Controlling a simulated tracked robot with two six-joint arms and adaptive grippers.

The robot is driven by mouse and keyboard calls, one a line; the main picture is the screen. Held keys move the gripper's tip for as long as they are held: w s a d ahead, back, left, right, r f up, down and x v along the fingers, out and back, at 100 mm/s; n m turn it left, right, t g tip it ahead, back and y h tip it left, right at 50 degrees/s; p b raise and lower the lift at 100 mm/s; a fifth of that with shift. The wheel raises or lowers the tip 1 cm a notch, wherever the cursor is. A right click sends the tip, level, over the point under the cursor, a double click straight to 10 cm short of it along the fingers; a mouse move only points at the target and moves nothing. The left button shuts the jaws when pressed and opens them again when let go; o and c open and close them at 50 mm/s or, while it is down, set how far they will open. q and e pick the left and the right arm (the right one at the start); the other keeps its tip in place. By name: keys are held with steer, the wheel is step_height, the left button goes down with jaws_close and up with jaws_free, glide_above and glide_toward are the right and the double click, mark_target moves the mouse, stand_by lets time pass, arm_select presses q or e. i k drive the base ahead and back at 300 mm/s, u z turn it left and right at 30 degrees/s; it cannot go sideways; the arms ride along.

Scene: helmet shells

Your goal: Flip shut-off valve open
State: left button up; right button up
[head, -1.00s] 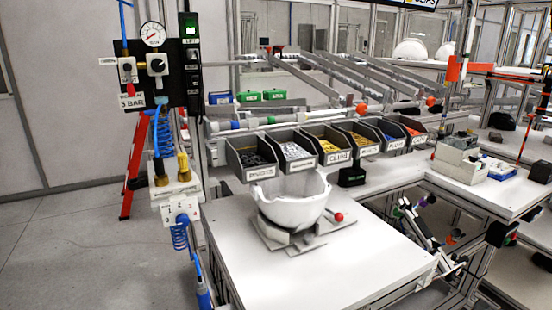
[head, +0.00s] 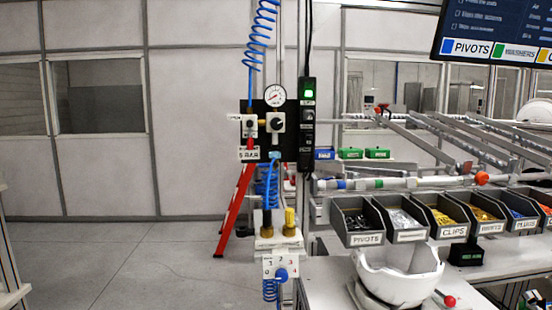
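The shut-off valve (head: 249,127) appears to be the small white block at the left of the black air panel (head: 268,150) in the head view. A small red lever (head: 250,141) hangs down from it, just above the "5 BAR" label (head: 249,154). The lever is small, so its exact angle is hard to tell. A blue coiled hose (head: 262,35) comes down to the valve from above. A round pressure gauge (head: 275,95) and a regulator knob (head: 278,123) are to its right; the needle is too small to read. Neither of my grippers is in view.
Below the panel is a white block (head: 279,244) with brass fittings and a blue knob. A red ladder (head: 236,197) leans behind. Part bins (head: 366,239) and a white helmet shell (head: 398,280) are right. The floor (head: 110,265) at left is clear.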

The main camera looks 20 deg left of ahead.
mark_target(250, 123)
steer(key=z, duration=0.95)
steer(key=k, duration=0.55)
steer(key=u, duration=0.5)
